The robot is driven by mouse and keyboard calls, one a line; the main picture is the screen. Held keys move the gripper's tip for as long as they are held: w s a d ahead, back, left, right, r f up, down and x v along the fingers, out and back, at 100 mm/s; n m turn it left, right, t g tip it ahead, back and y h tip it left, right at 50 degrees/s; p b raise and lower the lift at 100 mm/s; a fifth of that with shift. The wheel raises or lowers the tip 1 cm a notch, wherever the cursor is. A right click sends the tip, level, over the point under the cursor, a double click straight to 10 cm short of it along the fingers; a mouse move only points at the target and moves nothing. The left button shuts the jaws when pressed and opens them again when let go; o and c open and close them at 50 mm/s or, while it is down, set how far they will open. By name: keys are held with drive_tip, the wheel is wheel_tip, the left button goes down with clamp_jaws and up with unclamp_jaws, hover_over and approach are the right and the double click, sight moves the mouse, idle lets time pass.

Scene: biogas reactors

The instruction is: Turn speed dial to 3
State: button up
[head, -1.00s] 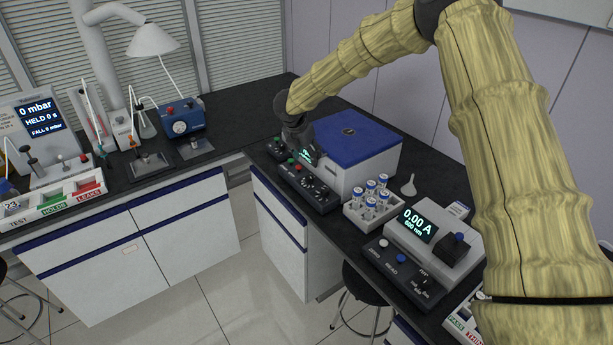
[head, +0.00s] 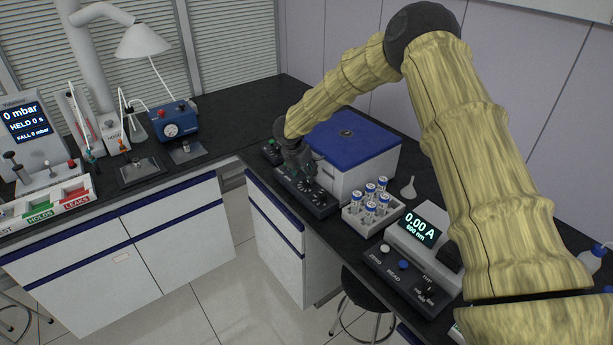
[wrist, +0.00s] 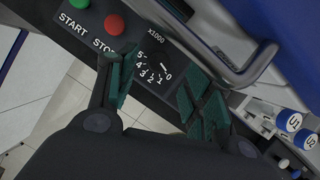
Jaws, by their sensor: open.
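The speed dial (wrist: 157,64) is a small black knob on a dark panel in the wrist view. White numbers 0 to 5 ring it, with "x1000" above; which number it points to is too small to tell surely. My gripper (wrist: 160,78) is open, its green-padded fingers on either side of the dial, with no clear contact.
A green START button (wrist: 80,3) and red STOP button (wrist: 114,25) lie left of the dial. A grey handle (wrist: 245,70) is close on the right. A rack of capped tubes (head: 371,212) and a meter reading 0.00 A (head: 421,228) stand to the right on the bench.

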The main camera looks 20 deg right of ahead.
sight(306, 181)
drive_tip(key=shift+p+x, duration=0.8)
drive_tip(key=shift+x, duration=1.6)
drive_tip(key=c, duration=1)
